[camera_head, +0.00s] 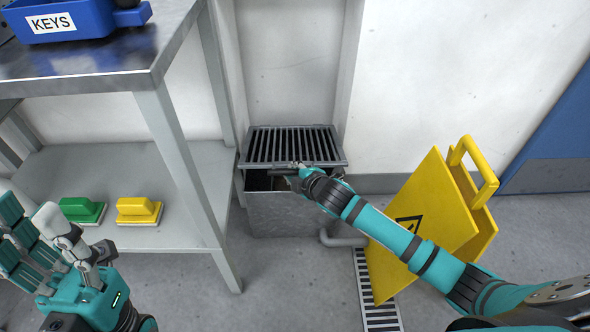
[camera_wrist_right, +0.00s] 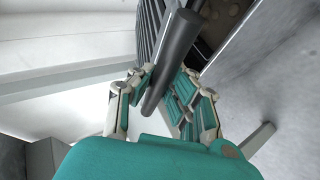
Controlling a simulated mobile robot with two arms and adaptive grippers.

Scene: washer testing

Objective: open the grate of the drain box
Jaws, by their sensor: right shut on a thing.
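The drain box (camera_head: 275,218) is a grey metal box on the floor against the wall. Its dark slatted grate (camera_head: 292,143) sits on top with its front edge raised, and a dark gap shows beneath it. My right gripper (camera_head: 298,174) is at the grate's front edge. In the right wrist view, its fingers (camera_wrist_right: 163,90) are shut around a dark round bar (camera_wrist_right: 178,50), the grate's handle; the slats show behind it. My left gripper (camera_head: 35,224) is open and empty at the lower left, away from the box.
A metal bench (camera_head: 90,62) stands left of the box, with a blue KEYS bin (camera_head: 75,20) on top and green (camera_head: 82,210) and yellow (camera_head: 139,210) brushes on its shelf. A yellow floor sign (camera_head: 425,215) stands at right, near a floor drain strip (camera_head: 378,310).

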